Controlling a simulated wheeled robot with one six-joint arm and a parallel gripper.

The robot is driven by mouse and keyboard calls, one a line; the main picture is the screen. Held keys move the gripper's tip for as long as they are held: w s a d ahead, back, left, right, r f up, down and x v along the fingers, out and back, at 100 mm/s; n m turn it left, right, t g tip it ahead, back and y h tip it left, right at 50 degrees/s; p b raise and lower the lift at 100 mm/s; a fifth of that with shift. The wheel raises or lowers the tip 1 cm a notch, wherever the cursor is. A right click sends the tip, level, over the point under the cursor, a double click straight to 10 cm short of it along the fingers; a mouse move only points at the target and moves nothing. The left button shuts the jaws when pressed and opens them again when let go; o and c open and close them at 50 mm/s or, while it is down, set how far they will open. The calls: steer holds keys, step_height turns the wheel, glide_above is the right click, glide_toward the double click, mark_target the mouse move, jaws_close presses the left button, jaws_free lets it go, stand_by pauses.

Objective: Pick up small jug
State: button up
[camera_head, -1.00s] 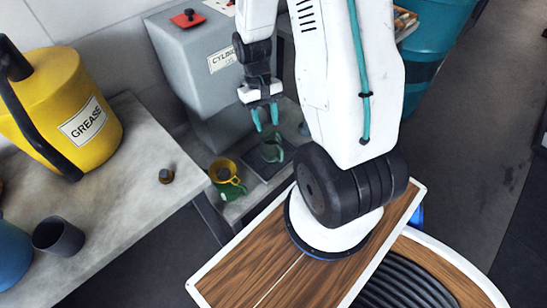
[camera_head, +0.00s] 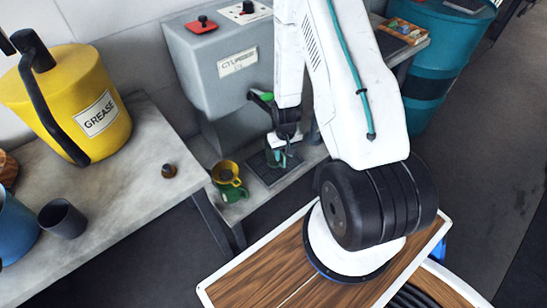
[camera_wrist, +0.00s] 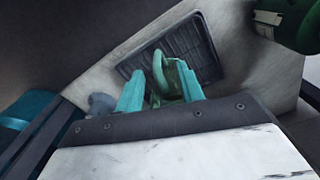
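A small green jug (camera_head: 271,157) stands on a dark ribbed tray (camera_head: 262,172) on the low grey shelf. In the head view it is mostly hidden behind my gripper (camera_head: 284,155). In the wrist view the jug (camera_wrist: 172,66) shows at and between the teal fingertips of my gripper (camera_wrist: 160,78), above the tray (camera_wrist: 206,58). The fingers look spread apart, with the jug close to the right finger. I cannot tell whether they touch it.
A yellow cup (camera_head: 225,172) and a green cup (camera_head: 234,192) sit left of the tray. A grey cabinet (camera_head: 225,70) stands behind. The left bench (camera_head: 110,210) holds a yellow grease can (camera_head: 75,100), a dark cup (camera_head: 62,218) and a small brown knob-like item (camera_head: 168,170).

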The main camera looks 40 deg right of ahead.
mark_target(284, 166)
steer(key=shift+s+f, duration=0.15)
steer(key=shift+f, duration=3)
steer(key=shift+d, duration=0.1)
jaws_close()
